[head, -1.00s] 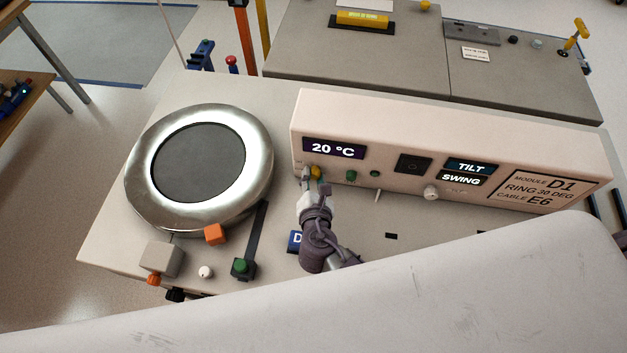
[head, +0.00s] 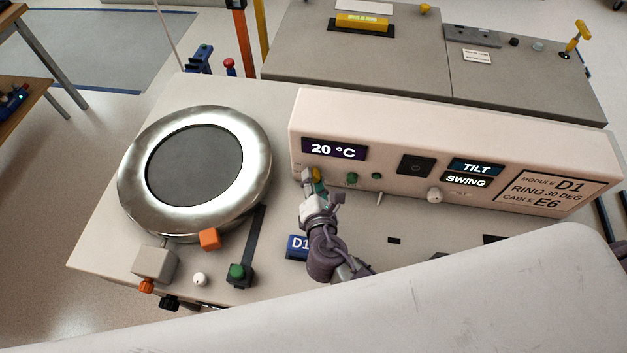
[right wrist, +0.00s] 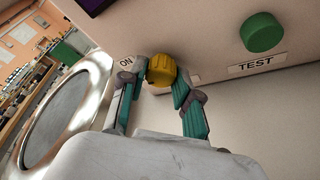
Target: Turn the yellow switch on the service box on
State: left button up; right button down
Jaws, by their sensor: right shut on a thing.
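The service box (head: 387,133) is a long pale box at the back of the bench, with a 20 °C display on its front. The yellow switch (right wrist: 161,70) is a ribbed round knob low on its front face, beside an ON label (right wrist: 126,62). In the head view the yellow switch (head: 317,174) is partly covered by my gripper. My right gripper (head: 314,178) is at the switch. In the right wrist view the fingers of the right gripper (right wrist: 160,78) stand on both sides of the knob, shut on it. My left gripper is not in view.
A green TEST button (right wrist: 263,32) is right of the switch. A metal ring with a dark disc (head: 194,166) stands at left. An orange block (head: 210,239) and green button (head: 237,271) are in front. A large pale surface covers the lower head view.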

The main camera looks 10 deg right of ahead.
jog(key=c, duration=0.8)
grip_release()
jog(key=v, duration=1.2)
jog(key=shift+r, duration=0.15)
